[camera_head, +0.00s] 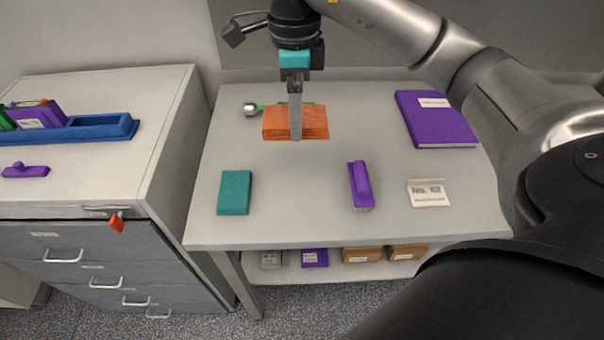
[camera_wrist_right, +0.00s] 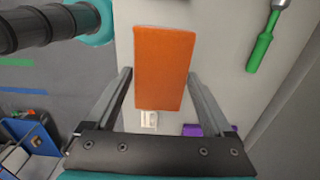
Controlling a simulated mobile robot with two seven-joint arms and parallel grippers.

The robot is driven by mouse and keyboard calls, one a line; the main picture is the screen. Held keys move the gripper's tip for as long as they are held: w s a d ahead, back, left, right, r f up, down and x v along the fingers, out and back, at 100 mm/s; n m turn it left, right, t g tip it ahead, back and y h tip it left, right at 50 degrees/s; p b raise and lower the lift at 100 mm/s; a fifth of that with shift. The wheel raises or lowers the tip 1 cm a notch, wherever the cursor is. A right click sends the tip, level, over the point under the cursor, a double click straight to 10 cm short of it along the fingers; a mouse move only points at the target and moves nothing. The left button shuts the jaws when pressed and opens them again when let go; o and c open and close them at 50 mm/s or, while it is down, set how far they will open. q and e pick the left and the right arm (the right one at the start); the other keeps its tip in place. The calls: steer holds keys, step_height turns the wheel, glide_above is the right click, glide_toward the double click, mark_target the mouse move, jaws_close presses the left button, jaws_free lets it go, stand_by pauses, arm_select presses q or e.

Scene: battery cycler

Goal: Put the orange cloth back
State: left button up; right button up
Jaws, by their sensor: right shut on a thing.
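The orange cloth (camera_head: 312,122), a folded block shape, is at the back of the table in the head view, left of the middle. My right gripper (camera_head: 296,138) points down at it and is shut on it. In the right wrist view the cloth (camera_wrist_right: 164,65) lies between the two fingers (camera_wrist_right: 158,72). I cannot tell whether it touches the tabletop or is held just above it. My left gripper is not in view.
On the table (camera_head: 290,220) are a teal folded cloth (camera_head: 234,193), a purple brush-like object (camera_head: 361,186), a white label card (camera_head: 429,193) and a purple book (camera_head: 436,118). A green-handled tool (camera_head: 251,109) lies partly behind the orange cloth. A drawer cabinet (camera_head: 150,170) stands left.

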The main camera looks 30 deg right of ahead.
steer(key=shift+s+a+f, duration=0.1)
steer(key=b, duration=0.1)
glide_above(297, 193)
step_height(297, 193, down, 16)
steer(key=shift+r, duration=0.15)
steer(key=shift+f, duration=1.85)
steer(key=shift+f, duration=0.1)
steer(key=o, duration=1.1)
steer(key=shift+c, duration=0.2)
steer(key=shift+r, duration=0.5)
step_height(297, 193, up, 11)
steer(key=shift+r, duration=0.2)
